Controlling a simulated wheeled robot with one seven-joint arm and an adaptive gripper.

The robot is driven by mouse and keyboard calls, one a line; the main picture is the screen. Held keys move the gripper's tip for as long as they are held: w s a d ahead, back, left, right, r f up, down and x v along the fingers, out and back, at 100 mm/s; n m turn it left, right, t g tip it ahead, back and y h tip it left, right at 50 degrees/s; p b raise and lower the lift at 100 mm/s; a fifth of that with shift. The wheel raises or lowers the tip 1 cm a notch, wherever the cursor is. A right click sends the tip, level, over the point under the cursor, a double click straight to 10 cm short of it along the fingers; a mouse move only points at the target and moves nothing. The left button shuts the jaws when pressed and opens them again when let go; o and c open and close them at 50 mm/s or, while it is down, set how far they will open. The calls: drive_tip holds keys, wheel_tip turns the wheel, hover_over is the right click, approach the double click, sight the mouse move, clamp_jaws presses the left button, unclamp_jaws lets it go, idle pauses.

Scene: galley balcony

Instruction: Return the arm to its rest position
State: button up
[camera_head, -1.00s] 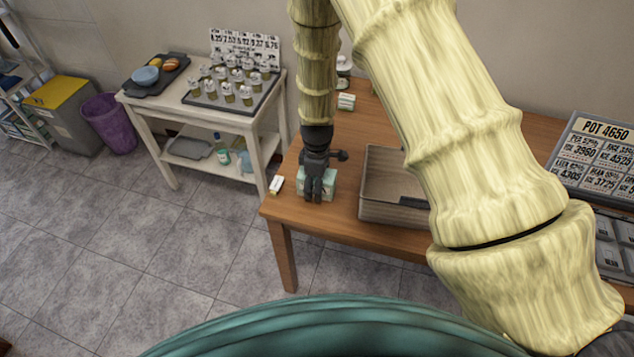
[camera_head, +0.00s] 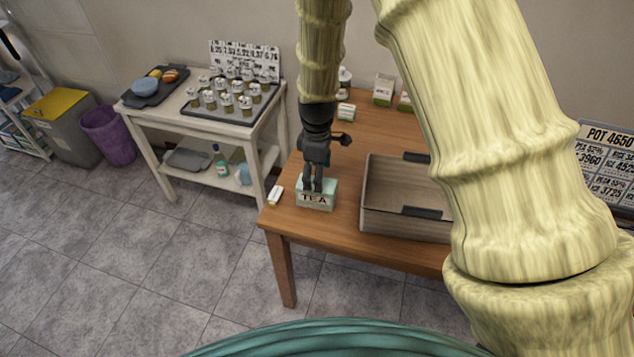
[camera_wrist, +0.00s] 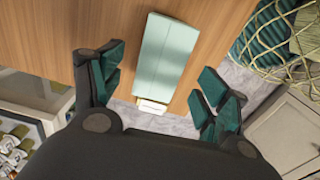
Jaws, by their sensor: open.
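My gripper (camera_head: 313,186) is open and points down above the left front part of the wooden table (camera_head: 345,243). In the head view its fingertips are just over a small pale green box marked TEA (camera_head: 316,197). In the wrist view the tea box (camera_wrist: 166,58) shows between and beyond the open fingers (camera_wrist: 158,98), with nothing held. Whether the fingertips touch the box is hard to tell. My arm crosses the right side of the head view and hides part of the table.
A grey-brown crate (camera_head: 405,223) stands right of the tea box. A small white item (camera_head: 275,196) lies near the table's left edge. Small boxes (camera_head: 383,89) stand at the back. A white trolley (camera_head: 222,126) with several jars stands left. A price board (camera_head: 606,150) is far right.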

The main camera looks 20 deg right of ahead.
drive_tip(key=shift+r, duration=1.1)
